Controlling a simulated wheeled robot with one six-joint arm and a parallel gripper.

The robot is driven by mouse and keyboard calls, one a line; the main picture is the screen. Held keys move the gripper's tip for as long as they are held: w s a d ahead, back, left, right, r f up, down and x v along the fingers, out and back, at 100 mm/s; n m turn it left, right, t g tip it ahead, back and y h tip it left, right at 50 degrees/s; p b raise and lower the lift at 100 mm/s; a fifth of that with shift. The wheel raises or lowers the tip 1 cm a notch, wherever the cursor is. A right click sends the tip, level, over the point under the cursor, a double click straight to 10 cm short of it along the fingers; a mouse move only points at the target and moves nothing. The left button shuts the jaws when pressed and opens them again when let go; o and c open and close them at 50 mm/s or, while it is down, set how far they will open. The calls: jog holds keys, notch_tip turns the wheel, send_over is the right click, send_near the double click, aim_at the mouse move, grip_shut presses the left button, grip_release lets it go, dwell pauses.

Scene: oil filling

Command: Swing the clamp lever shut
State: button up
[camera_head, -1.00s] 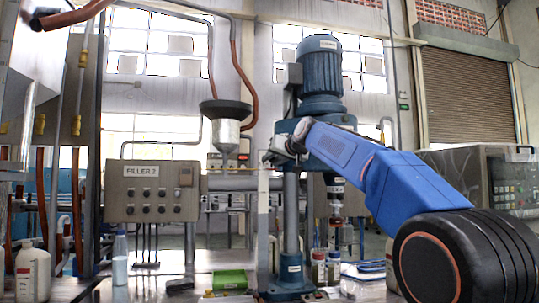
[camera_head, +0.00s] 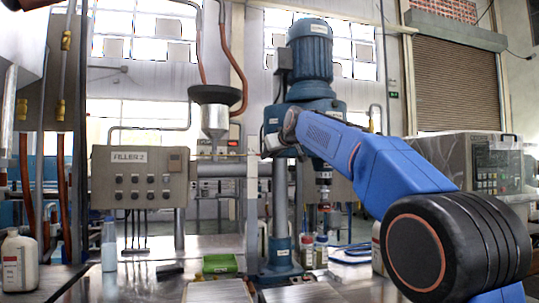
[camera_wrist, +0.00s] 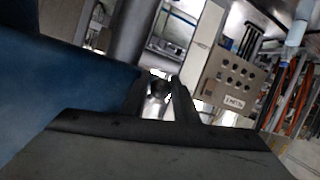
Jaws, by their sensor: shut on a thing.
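My gripper (camera_head: 270,146) is at the left side of the blue mixer or press head (camera_head: 312,118), at the end of my blue arm. In the wrist view, my gripper (camera_wrist: 160,92) has its two dark fingers close around a small dark round knob (camera_wrist: 158,88), which looks like the end of the clamp lever. The rest of the lever and the clamp is hidden behind the fingers and arm, so its angle cannot be told.
A grey control box labelled FILLER 2 (camera_head: 139,177) and a funnel (camera_head: 215,95) stand to the left. Bottles (camera_head: 314,250) and a green box (camera_head: 220,263) are by the press base. A white jug (camera_head: 20,262) stands far left.

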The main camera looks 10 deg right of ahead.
jog(key=o, duration=0.6)
jog(key=shift+o, duration=0.2)
jog(key=shift+r, duration=0.1)
